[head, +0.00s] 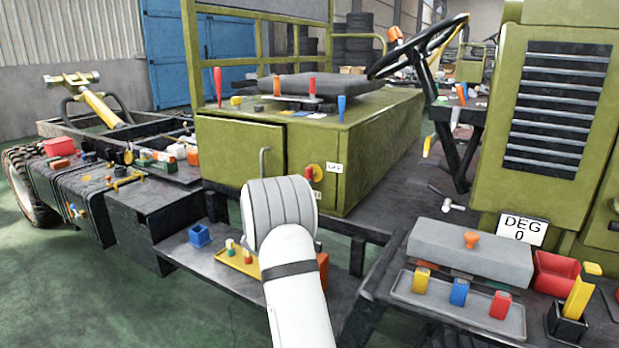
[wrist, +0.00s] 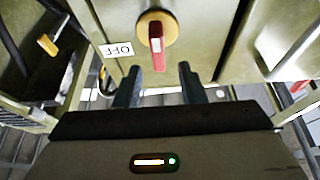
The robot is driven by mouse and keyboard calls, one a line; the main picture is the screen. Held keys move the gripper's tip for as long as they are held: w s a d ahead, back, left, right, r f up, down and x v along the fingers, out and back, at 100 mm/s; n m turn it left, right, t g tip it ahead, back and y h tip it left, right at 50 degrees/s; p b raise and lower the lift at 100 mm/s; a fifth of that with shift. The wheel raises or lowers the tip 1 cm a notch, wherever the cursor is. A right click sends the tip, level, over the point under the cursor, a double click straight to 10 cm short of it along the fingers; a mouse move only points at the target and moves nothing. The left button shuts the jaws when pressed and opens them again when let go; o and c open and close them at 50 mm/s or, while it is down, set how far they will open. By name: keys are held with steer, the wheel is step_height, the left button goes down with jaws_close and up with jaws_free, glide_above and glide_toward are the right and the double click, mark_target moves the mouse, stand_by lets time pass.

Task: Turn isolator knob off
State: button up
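The isolator knob is a yellow disc with a red handle (wrist: 157,48) on the green cabinet's side. In the wrist view its handle points down the picture, and a white OFF label (wrist: 118,49) sits left of the disc, upside down. In the head view the knob (head: 317,172) is partly visible just above my white wrist, with the OFF label (head: 334,168) to its right. My gripper (wrist: 160,78) is open and empty. Its two dark fingers stand apart just below the handle in the wrist view, with no visible contact. My arm hides the fingers in the head view.
The green cabinet (head: 240,150) carries a seat and several coloured levers. A black side step (head: 215,265) with a blue bin (head: 199,235) lies below my wrist. A grey box (head: 470,248) and coloured blocks stand at right. A steering wheel (head: 418,45) rises behind.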

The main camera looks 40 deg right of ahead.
mark_target(308, 171)
steer(key=x, duration=0.6)
steer(key=shift+c, duration=0.3)
jaws_close()
